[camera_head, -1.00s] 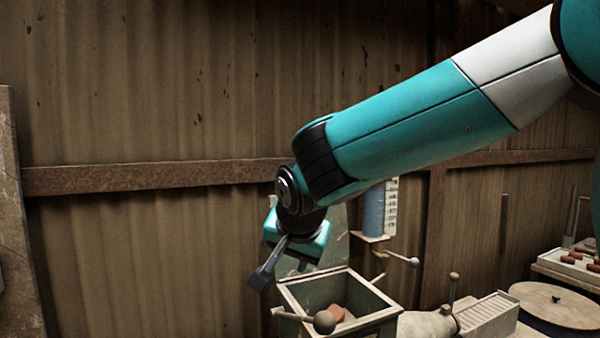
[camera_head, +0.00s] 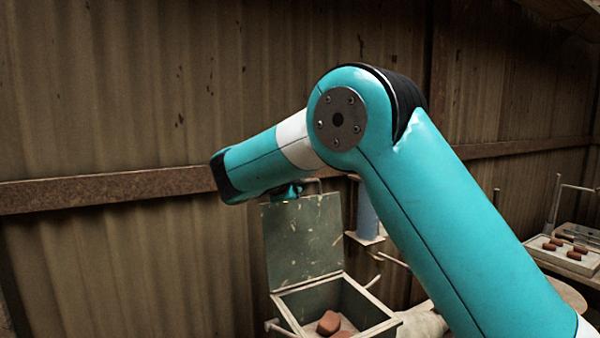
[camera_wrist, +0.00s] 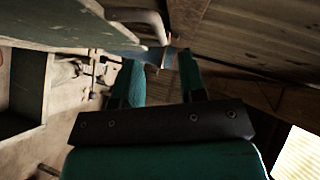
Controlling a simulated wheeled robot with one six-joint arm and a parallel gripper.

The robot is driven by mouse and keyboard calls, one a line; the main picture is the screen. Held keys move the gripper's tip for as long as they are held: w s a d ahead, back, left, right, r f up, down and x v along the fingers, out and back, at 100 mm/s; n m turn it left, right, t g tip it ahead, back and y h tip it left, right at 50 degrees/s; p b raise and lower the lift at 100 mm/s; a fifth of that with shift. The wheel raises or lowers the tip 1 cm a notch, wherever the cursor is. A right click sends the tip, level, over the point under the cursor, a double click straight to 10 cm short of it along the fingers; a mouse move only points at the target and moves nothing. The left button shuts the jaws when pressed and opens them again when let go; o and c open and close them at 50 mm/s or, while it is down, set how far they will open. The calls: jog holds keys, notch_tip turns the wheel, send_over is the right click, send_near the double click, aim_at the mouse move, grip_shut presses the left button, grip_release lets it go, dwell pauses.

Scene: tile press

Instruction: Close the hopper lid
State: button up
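The hopper lid (camera_head: 305,237) is a worn grey-green panel standing upright at the back of the hopper (camera_head: 368,331), so the hopper is open. A reddish-brown lump (camera_head: 328,322) lies inside. In the wrist view the lid (camera_wrist: 45,22) appears at the upper left, with a pale curved bar (camera_wrist: 140,17), likely its handle, just beyond my fingertips. My gripper (camera_wrist: 161,62) is open, its two teal fingers apart with nothing visibly gripped between them. In the head view, my gripper is mostly hidden behind my arm near the lid's top edge.
A blue cylinder (camera_head: 368,212) stands right of the lid, partly behind my arm. A tray (camera_head: 565,255) with several small reddish pieces sits at the far right. A corrugated wall (camera_head: 120,100) with a rusty rail (camera_head: 100,189) runs behind.

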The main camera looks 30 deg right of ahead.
jog(key=p+x, duration=0.3)
jog(key=x, duration=0.3)
jog(key=shift+w+d+r, duration=0.1)
jog(key=shift+w+d, duration=0.05)
jog(key=shift+w, duration=0.05)
jog(key=shift+w+d+f+p, duration=0.35)
jog(key=shift+w+d, duration=0.1)
grip_shut()
